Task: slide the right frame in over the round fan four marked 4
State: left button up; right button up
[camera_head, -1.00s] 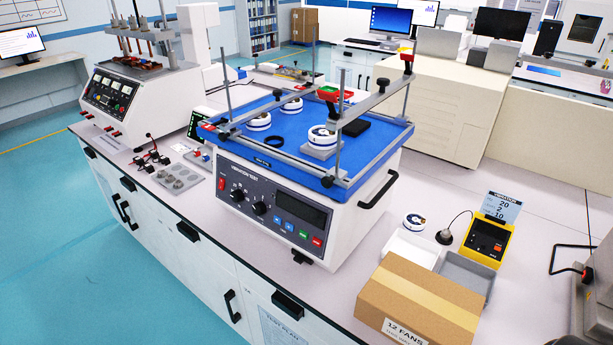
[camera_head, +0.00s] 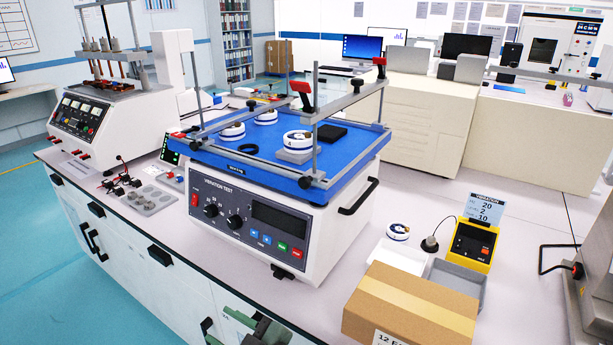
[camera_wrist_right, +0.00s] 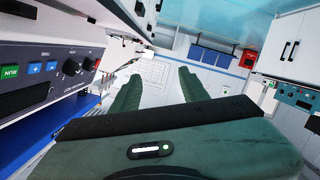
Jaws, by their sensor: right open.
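The round white fan marked 4 (camera_head: 297,141) sits on a grey block on the blue plate (camera_head: 240,163) of the vibration tester. The right frame (camera_head: 347,102) is a grey bar with red handles, raised on upright rods above the right side of the plate. It stands to the right of fan four, apart from it. My right gripper (camera_head: 242,319) is low in front of the bench, well below the plate. Its two green fingers are spread and empty in the right wrist view (camera_wrist_right: 160,76). My left gripper is out of sight.
Two more fans (camera_head: 232,131) and a black block (camera_head: 333,133) are on the plate. The tester's control panel (camera_head: 250,217) faces the front. A cardboard box (camera_head: 410,305), a grey tray (camera_head: 457,280) and a yellow device (camera_head: 473,242) stand to its right.

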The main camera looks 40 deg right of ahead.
aim_at(304, 177)
jog(key=w+d+r+t, duration=0.1)
jog(key=w+r+t, duration=0.15)
jog(key=r, duration=0.25)
jog(key=w+d+r+t, duration=0.1)
jog(key=r+t, duration=0.2)
jog(key=r, duration=0.3)
jog(key=d+r+m+g+h, duration=0.1)
jog(key=d+r+m+h, duration=0.2)
jog(key=d+m+h, duration=0.2)
jog(key=s+d+r+m+g+h, duration=0.1)
jog(key=d+r+m+h, duration=0.3)
jog(key=h, duration=0.8)
jog(key=s+d+r+m+g+h, duration=0.1)
jog(key=d+r+m+g+h, duration=0.1)
jog(key=d+m+h, duration=0.3)
jog(key=shift+s+d+r+m+h, duration=0.1)
jog(key=shift+d+r+m+h, duration=0.2)
jog(key=shift+h, duration=0.75)
jog(key=shift+s+d+r+m+h, duration=0.1)
jog(key=shift+d+r+h, duration=0.3)
jog(key=shift+h, duration=0.65)
jog(key=shift+d+r+g, duration=0.1)
jog(key=shift+d+g, duration=0.15)
jog(key=p+x, duration=0.2)
jog(key=x, duration=0.5)
jog(key=shift+r, duration=0.1)
grip_shut()
